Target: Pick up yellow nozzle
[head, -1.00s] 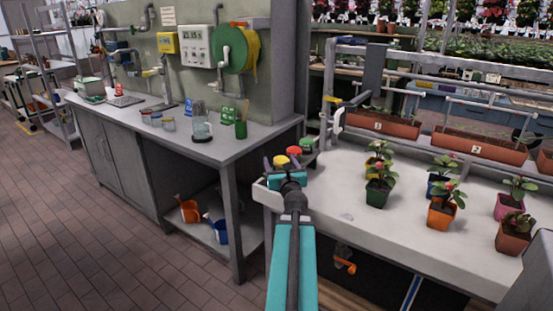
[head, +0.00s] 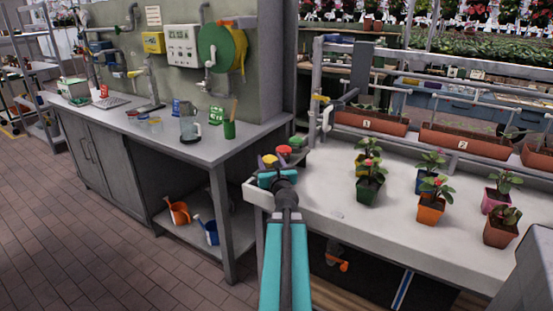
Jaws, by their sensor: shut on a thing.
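The yellow nozzle (head: 268,160) shows as a small yellow piece at the tip of my gripper (head: 269,168), near the left end of the white bench. My gripper is shut on it. The fingers and the nozzle's lower part are small and partly hidden by my wrist, so the exact grip is hard to see. A red nozzle (head: 284,151) and a green nozzle (head: 296,143) are just beyond, to the right of the yellow one.
Several potted plants stand on the white bench (head: 330,215), including an orange pot (head: 431,209). A grey post with pipes (head: 318,110) rises behind the nozzles. A grey workbench (head: 215,150) with a glass jug (head: 190,129) is left. The bench between gripper and pots is clear.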

